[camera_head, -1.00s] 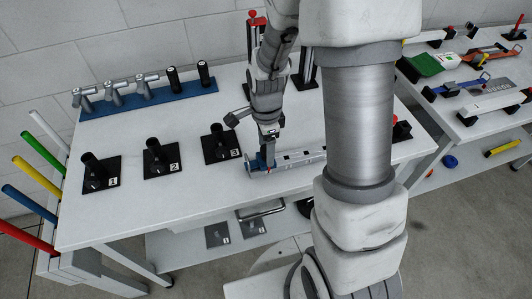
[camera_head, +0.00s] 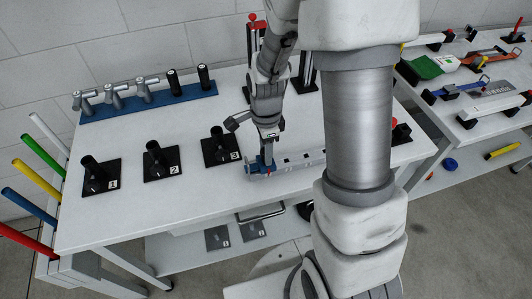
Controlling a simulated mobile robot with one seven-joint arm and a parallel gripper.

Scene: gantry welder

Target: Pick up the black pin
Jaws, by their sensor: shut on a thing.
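My gripper (camera_head: 267,157) points down at the left end of a long pale grey bar on the white table, by a blue piece (camera_head: 254,165) there. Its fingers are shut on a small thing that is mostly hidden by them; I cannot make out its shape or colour. Two upright black cylinders, the left one (camera_head: 173,81) and the right one (camera_head: 204,76), stand on the blue rack at the back. I cannot tell whether either is the black pin. The grey bar (camera_head: 300,161) runs right, partly behind my arm.
The blue rack (camera_head: 110,112) also bears several grey T-shaped tools. Black stands labelled 1 (camera_head: 98,178), 2 (camera_head: 160,161) and 3 (camera_head: 220,148) are left of my gripper. Coloured rods rise at the table's left edge. Clear white tabletop (camera_head: 150,210) lies in front.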

